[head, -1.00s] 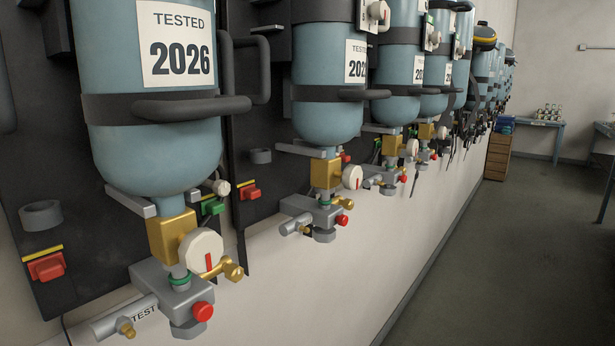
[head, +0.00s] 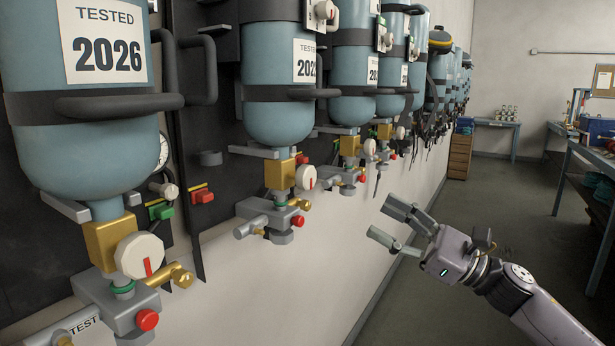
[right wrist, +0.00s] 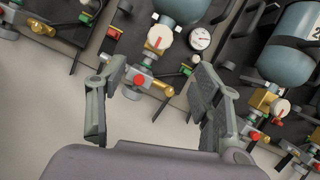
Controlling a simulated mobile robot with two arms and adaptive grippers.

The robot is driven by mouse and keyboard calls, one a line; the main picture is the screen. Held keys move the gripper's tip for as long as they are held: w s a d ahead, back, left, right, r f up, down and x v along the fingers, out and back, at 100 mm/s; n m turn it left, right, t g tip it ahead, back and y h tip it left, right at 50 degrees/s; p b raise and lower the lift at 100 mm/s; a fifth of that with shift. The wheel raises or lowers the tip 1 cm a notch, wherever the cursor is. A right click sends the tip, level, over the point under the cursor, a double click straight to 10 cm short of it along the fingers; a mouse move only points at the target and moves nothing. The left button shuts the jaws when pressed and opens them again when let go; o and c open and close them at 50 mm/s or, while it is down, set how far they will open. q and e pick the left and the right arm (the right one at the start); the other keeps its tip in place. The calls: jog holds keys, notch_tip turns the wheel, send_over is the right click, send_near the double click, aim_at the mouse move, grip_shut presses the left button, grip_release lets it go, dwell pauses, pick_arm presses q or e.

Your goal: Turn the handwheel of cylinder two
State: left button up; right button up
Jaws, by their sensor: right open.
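Blue cylinders hang in a row along the wall. The nearest (head: 80,145) is labelled TESTED 2026; the second along (head: 279,122) stands farther back. I see no cylinder numbers. Each has a white handwheel with a red mark below it: the nearest handwheel (head: 139,256) and the second cylinder's handwheel (head: 306,177). My right gripper (head: 380,221) is open and empty, in front of the wall and right of the second handwheel. In the right wrist view, one handwheel (right wrist: 159,37) shows beyond the open fingers, another handwheel (right wrist: 281,108) at the right. My left gripper is not in view.
Brass fittings and red knobs (head: 148,320) stick out below the cylinders. A pressure gauge (right wrist: 200,38) is beside one handwheel. A brown drawer unit (head: 460,156) and a bench (head: 497,124) stand at the back. The floor (head: 470,225) between wall and right-hand table is clear.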

aim_at(311, 178)
jog(key=p+x, duration=0.6)
jog(key=x, duration=1)
jog(key=shift+w+a+r, duration=0.15)
jog(key=shift+w+a, duration=0.15)
jog(key=shift+a, duration=0.15)
jog(key=shift+c, duration=0.2)
jog(key=c, duration=1.1)
